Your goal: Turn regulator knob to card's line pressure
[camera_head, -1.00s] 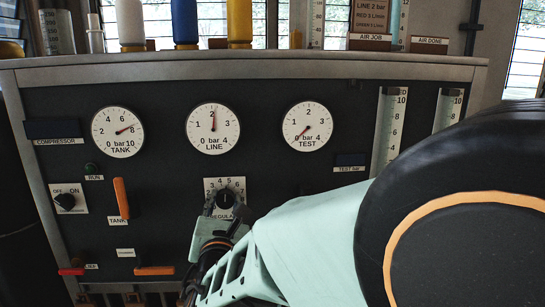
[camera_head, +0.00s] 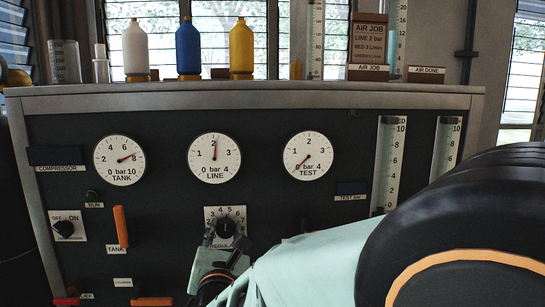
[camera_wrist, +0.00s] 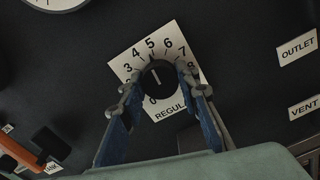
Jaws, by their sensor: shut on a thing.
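The black regulator knob (camera_head: 226,228) sits on a white numbered plate in the panel's lower middle; it also shows in the wrist view (camera_wrist: 158,77). Its white mark points up, near 5 in the wrist view. My gripper (camera_head: 226,241) comes from below, its two fingers shut on the knob's sides; the fingers also show in the wrist view (camera_wrist: 160,90). The card (camera_head: 368,38) on the shelf reads "AIR JOB, LINE 2 bar, RED 3 L/MIN", with a green line too small to read. The LINE gauge (camera_head: 214,158) needle stands at about 2 bar.
The TANK gauge (camera_head: 119,160) reads about 8 and the TEST gauge (camera_head: 308,156) near 0. An orange TANK lever (camera_head: 120,226) and an OFF/ON switch (camera_head: 64,229) are left of the knob. Bottles, including a blue one (camera_head: 187,48), stand on top.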

